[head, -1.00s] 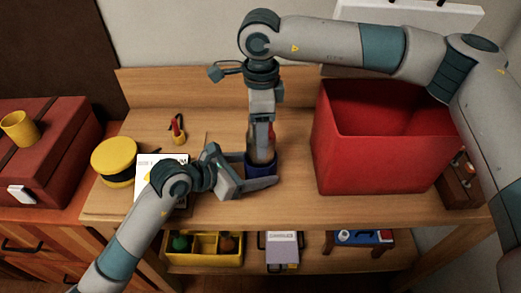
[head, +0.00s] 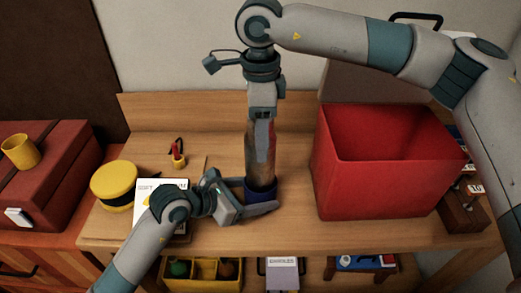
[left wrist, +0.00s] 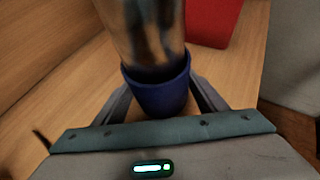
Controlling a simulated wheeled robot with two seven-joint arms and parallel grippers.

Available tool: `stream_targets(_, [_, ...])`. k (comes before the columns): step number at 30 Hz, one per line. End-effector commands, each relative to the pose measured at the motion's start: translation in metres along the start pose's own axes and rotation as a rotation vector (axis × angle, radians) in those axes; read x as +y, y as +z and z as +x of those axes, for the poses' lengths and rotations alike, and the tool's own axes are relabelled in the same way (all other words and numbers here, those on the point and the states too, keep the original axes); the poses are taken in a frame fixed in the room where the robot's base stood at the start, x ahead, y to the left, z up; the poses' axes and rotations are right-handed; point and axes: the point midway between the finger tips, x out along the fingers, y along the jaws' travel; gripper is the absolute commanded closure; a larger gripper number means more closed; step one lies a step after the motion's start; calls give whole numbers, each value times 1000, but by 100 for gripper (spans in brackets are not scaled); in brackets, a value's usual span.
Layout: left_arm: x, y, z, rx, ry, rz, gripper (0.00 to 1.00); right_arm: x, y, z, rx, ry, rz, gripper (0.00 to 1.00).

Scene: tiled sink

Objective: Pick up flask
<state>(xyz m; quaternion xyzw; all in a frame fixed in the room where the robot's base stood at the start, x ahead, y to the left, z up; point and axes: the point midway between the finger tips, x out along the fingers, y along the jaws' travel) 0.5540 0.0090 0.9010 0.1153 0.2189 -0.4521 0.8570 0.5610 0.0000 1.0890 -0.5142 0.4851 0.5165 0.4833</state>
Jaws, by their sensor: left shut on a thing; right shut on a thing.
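The flask (head: 262,162) stands upright near the middle of the workbench, with a brownish, shiny body and some red near its top. Its lower end sits in a dark blue cup-like base (head: 260,196). My right gripper (head: 261,140) comes from above and is shut on the upper part of the flask, partly hiding it. My left gripper (head: 259,200) comes from the left, low down, and is shut around the blue base. In the left wrist view the shiny body (left wrist: 148,30) rises out of the blue base (left wrist: 160,97) between my left fingers.
A big red open box (head: 375,188) stands close on the right. On the left are a yellow round tin (head: 114,185), a white-covered book (head: 150,190) and a small red-handled tool (head: 178,155). A lower shelf holds a yellow tray (head: 205,285). Bare wood lies behind the flask.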

Motion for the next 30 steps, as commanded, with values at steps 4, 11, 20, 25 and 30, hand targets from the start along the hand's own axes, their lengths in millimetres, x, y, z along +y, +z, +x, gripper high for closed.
stream_targets(4, [0, -1, 0, 2, 0, -1, 47, 0, 0, -20, -1, -2, 0, 98])
stream_targets(11, [0, -1, 0, 2, 0, -1, 47, 0, 0, -30, 0, 1, -1, 98])
stream_targets(20, [0, -1, 0, 2, 0, -1, 47, 0, 0, -30, 0, 1, -1, 98])
stream_targets(25, [0, -1, 0, 2, 0, -1, 16, 0, 0, -30, 0, 1, -1, 98])
stream_targets(30, [0, 0, 0, 1, 0, 0, 13, 0, 0, -30, 0, 1, -1, 98])
